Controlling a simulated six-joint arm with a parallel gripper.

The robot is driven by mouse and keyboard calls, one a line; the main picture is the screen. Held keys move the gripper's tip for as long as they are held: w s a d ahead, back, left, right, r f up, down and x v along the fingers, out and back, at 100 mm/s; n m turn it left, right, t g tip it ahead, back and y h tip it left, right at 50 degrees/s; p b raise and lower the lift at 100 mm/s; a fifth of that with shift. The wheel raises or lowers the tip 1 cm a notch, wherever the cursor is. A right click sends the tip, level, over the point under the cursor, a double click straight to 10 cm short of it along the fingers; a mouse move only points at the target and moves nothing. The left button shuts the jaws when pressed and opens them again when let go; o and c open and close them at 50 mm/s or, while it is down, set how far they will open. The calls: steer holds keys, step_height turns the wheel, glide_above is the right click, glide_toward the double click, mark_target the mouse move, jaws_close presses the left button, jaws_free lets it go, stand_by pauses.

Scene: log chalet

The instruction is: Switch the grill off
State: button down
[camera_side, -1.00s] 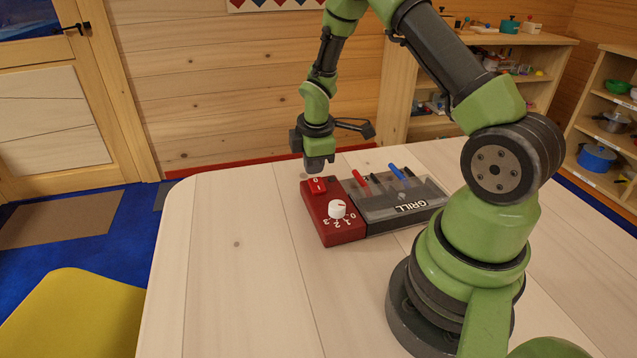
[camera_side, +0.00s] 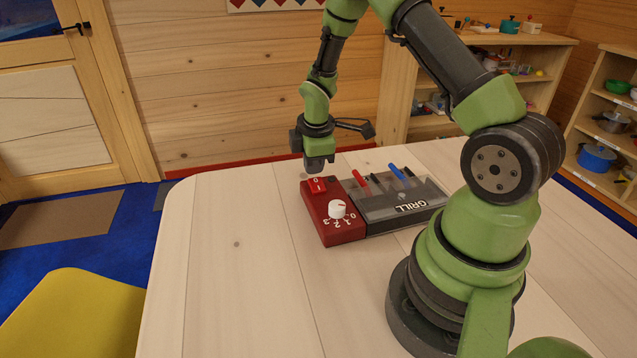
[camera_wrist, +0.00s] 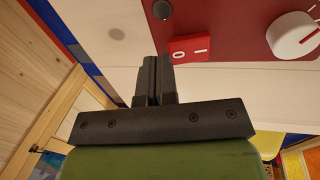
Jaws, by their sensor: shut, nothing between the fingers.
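The grill (camera_side: 408,207) is a dark, clear-topped box on the table, with red and blue sticks and dark pieces on it. Its red control panel (camera_side: 338,234) carries a white knob (camera_side: 337,209) with printed numbers and a red rocker switch (camera_side: 314,186) marked 0 and I. The switch (camera_wrist: 190,48) and the knob (camera_wrist: 292,35) also show in the wrist view. I cannot tell which side of the switch is pressed. A small round dark spot (camera_wrist: 162,9) sits beside the switch. My gripper (camera_side: 318,168) is shut and empty, pointing down just beyond the switch, apart from it.
The pale wooden table (camera_side: 240,290) is clear left and in front of the grill. A yellow seat (camera_side: 75,315) stands at lower left. Shelves (camera_side: 600,130) with pots and toys stand at the back right, beyond the table.

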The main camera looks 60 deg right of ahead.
steer(key=shift+f, duration=0.75)
steer(key=shift+r, duration=0.15)
steer(key=shift+r, duration=0.6)
stand_by(0.5)
steer(key=shift+r, duration=2.5)
